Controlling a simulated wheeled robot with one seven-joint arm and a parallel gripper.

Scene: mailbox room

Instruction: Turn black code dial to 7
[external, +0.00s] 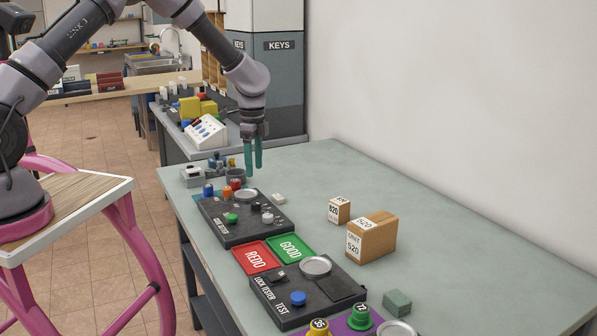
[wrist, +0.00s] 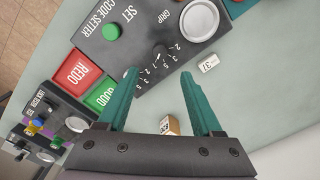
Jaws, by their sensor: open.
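The black code setter box (external: 243,232) sits on the bench, and it fills the top of the wrist view (wrist: 115,50). A small black dial (external: 255,206) stands on its top. In the wrist view the dial (wrist: 160,51) has white digits printed around it, but I cannot read its setting. My gripper (external: 252,173) has teal fingers, points down and is above the far part of the box. In the wrist view my gripper (wrist: 158,75) is open and empty, and its fingertips flank the dial area without visible contact.
A green button (wrist: 111,32) and a round silver dish (wrist: 199,20) are on the box. A small white tag block (wrist: 209,63) lies beside it. Red REDO (external: 257,257) and green GOOD (external: 290,248) plates adjoin. Cardboard boxes (external: 372,239) stand right; the bench's right side is mostly clear.

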